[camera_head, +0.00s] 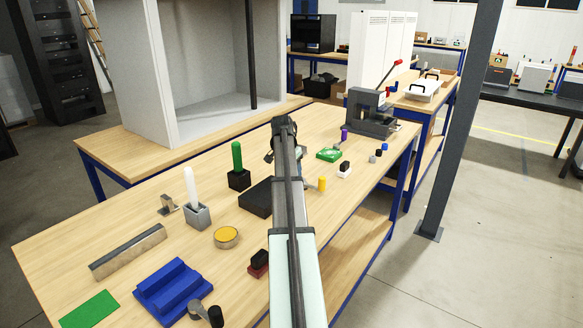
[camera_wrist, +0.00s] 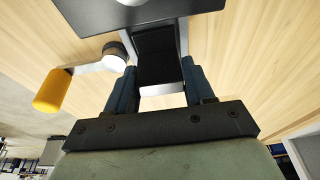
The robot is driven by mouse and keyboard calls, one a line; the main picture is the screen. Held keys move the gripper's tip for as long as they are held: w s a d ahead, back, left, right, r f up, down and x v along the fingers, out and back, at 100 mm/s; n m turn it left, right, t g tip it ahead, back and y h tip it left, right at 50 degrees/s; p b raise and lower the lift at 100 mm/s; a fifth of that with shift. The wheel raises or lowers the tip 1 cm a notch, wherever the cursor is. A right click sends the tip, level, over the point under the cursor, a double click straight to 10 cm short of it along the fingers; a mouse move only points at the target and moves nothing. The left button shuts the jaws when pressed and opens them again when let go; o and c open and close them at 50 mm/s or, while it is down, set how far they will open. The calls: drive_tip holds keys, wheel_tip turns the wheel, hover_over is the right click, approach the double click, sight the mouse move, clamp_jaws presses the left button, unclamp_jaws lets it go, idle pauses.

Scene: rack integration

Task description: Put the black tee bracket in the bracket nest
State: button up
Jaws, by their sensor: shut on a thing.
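My gripper (camera_wrist: 158,88) is shut on a dark piece, which I take for the black tee bracket (camera_wrist: 158,55), in the wrist view. Its sides lie between the two blue-black fingers. A wider black plate (camera_wrist: 100,18) with a pale lower edge is just beyond; I cannot tell whether it is part of the bracket. Pale metallic strips show beside and below the held piece. A low black block (camera_head: 257,198) lies left of my arm. I cannot identify the bracket nest with certainty.
A yellow crank handle (camera_wrist: 53,90) is left of my gripper; a yellow upright piece is right of my arm (camera_head: 322,184). A green cylinder in a black base (camera_head: 238,178), a blue block (camera_head: 173,291) and a lever press (camera_head: 372,115) share the wooden bench.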

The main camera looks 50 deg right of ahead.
drive_tip(key=shift+f, duration=0.5)
idle(0.4)
drive_tip(key=o, duration=1.2)
drive_tip(key=shift+r, duration=0.1)
drive_tip(key=v, duration=1.3)
drive_tip(key=shift+r, duration=0.3)
